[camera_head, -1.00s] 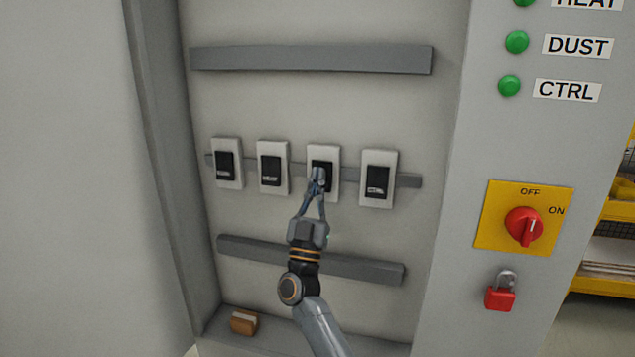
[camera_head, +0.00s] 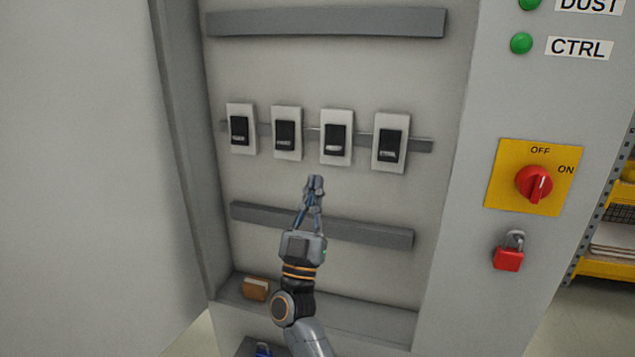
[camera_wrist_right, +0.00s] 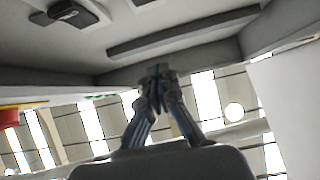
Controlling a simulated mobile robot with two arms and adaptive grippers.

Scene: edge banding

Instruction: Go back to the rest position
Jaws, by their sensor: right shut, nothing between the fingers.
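My right gripper (camera_head: 315,183) is shut and empty in the head view. It is in front of the open cabinet, below the row of breaker switches and apart from them. In the right wrist view its fingertips (camera_wrist_right: 158,72) meet with nothing between them. The third breaker from the left (camera_head: 336,137) shows just above the fingertips. Its black lever looks set lower, with a pale patch under it, than the levers of the others. My left gripper is not in view.
Grey rails (camera_head: 325,22) run above and below (camera_head: 350,229) the breakers. A brown block (camera_head: 255,288) lies on the cabinet floor. At right are a red rotary switch (camera_head: 533,184) on a yellow plate, a red padlock (camera_head: 508,255) and green lamps (camera_head: 521,43). A yellow shelf stands far right.

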